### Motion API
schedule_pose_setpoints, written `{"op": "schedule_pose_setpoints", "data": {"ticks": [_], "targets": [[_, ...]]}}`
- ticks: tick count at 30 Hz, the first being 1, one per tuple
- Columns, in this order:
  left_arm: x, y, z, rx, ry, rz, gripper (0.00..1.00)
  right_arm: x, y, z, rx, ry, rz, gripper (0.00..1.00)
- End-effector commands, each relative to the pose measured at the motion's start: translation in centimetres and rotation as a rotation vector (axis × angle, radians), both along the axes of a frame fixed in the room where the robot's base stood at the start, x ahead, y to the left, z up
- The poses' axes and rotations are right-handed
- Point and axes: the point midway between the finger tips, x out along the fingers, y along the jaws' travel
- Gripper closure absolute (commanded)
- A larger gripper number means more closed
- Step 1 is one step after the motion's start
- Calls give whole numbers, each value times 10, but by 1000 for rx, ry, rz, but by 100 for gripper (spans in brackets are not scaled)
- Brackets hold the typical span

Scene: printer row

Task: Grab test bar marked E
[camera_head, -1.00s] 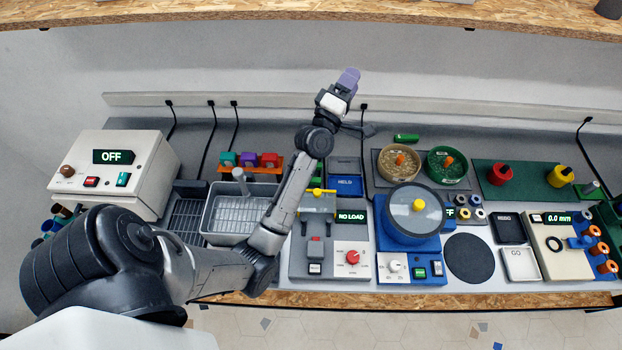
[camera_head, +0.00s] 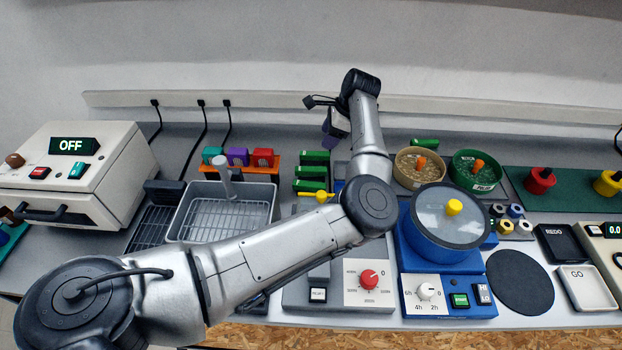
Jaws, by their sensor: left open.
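Several green bars lie in a short column in the middle of the bench, the far one (camera_head: 316,158), a middle one (camera_head: 313,171) and a near one (camera_head: 310,186). Another green bar (camera_head: 425,142) lies alone near the back, right of my arm. I cannot read a letter E on any of them. My left gripper (camera_head: 329,144) is open, just beyond the right end of the column, partly hidden behind my own arm. It appears apart from the bars. My right gripper is not in view.
A grey basket (camera_head: 222,234) and an orange rack (camera_head: 278,169) with coloured blocks are left of the bars. A control panel with a red knob (camera_head: 368,279) is in front. Tan (camera_head: 420,166) and green bowls (camera_head: 476,172) and a blue lidded machine (camera_head: 449,215) are right.

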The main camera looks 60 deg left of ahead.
Motion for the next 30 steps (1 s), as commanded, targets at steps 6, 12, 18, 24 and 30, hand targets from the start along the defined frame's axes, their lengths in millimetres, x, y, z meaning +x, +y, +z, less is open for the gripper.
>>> {"op": "schedule_pose_setpoints", "data": {"ticks": [6, 12, 18, 24, 30], "targets": [[-6, -3, -31, -46, -11, 16, 45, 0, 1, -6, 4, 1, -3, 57], [-17, 4, -60, -42, -10, 15, 45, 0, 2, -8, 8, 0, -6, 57], [-23, 8, -76, -41, -11, 14, 45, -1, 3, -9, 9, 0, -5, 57], [-25, 9, -81, -41, -11, 14, 45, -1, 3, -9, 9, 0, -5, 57], [-32, 12, -97, -39, -9, 15, 45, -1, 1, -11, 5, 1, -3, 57]]}}
